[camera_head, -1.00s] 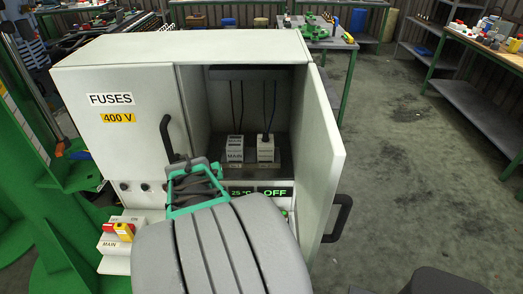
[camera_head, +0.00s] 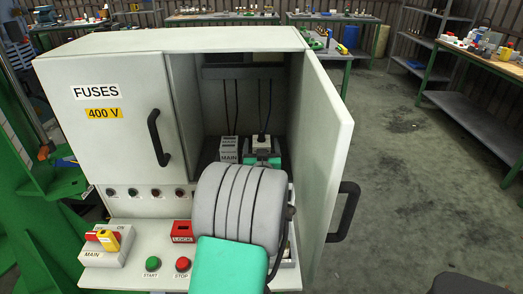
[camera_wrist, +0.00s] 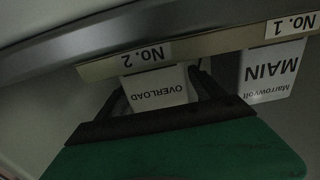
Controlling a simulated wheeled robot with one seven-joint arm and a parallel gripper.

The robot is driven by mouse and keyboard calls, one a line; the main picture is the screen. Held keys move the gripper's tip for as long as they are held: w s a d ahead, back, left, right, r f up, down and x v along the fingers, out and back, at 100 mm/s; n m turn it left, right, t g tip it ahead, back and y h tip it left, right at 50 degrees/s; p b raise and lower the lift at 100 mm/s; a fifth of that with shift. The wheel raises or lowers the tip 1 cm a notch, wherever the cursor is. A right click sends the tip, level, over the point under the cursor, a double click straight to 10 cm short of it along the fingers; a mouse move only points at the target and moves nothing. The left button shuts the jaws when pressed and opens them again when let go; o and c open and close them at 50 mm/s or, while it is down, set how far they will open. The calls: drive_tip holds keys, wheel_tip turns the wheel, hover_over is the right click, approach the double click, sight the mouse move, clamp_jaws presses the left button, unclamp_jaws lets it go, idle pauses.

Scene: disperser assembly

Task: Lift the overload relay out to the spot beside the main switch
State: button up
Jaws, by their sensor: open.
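The overload relay, a small white block, stands at the right inside the open cabinet bay. In the wrist view the picture is upside down and its OVERLOAD label (camera_wrist: 158,96) faces me, beside the No. 2 plate. Its top (camera_head: 262,141) shows in the head view, with a dark cable above it; my arm hides its lower part. My gripper (camera_head: 263,158) is inside the bay, with its dark fingers (camera_wrist: 162,88) open on either side of the relay. Contact cannot be told. The main switch (camera_head: 110,252), a grey box with a red and yellow handle, sits on the front ledge at left.
A white MAIN block (camera_head: 228,147) stands close left of the relay; it also shows in the wrist view (camera_wrist: 268,75). The cabinet door (camera_head: 325,150) is open at right. A red LOCK box (camera_head: 182,232) and START and STOP buttons (camera_head: 168,264) are on the ledge.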

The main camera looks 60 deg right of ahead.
drive_tip(key=shift+x, duration=1)
clamp_jaws()
